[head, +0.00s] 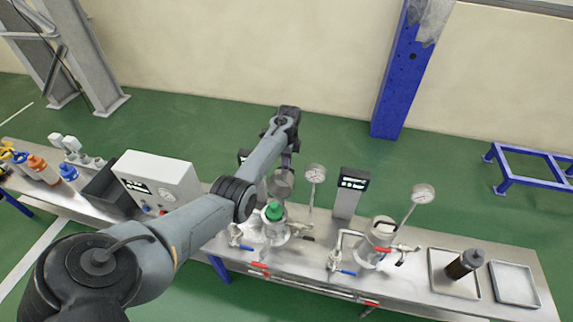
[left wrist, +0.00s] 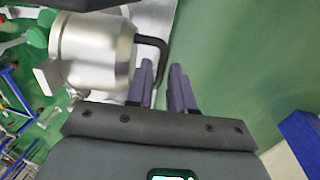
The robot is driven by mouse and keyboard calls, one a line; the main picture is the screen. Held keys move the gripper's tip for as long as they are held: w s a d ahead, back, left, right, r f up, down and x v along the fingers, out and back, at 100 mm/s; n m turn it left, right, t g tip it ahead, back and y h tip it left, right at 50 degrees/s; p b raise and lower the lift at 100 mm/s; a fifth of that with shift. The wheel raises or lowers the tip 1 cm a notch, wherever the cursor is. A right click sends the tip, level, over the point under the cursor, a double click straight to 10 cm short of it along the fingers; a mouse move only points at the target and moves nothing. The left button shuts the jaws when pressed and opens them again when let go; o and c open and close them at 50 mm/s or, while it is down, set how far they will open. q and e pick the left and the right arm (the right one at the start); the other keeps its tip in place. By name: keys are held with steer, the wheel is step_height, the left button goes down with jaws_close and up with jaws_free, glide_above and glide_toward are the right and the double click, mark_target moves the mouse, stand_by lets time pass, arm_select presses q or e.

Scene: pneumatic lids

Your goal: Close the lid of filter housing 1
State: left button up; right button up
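Filter housing 1 (head: 273,232) is the left vessel on the bench, with a green filter (head: 274,211) showing at its open top. Its metal lid (head: 281,184) is tilted up behind it; in the left wrist view the lid (left wrist: 92,50) fills the upper left, with a black bent handle (left wrist: 163,50). My left gripper (head: 291,150) is above and behind the lid. Its fingers (left wrist: 161,72) are apart, and the handle's outer bar shows between or just beyond the fingertips; contact cannot be told. My right gripper is not in view.
Pressure gauges (head: 316,173) on thin stems and dark-topped posts (head: 353,179) stand behind the vessels. A second vessel (head: 378,238) is to the right. A white control box (head: 158,180) stands left. Trays (head: 515,284) and a dark bottle (head: 465,263) are at far right.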

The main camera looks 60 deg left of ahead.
arm_select(q)
steer(key=shift+f, duration=0.1)
steer(key=shift+c, duration=0.2)
jaws_close()
stand_by(1.3)
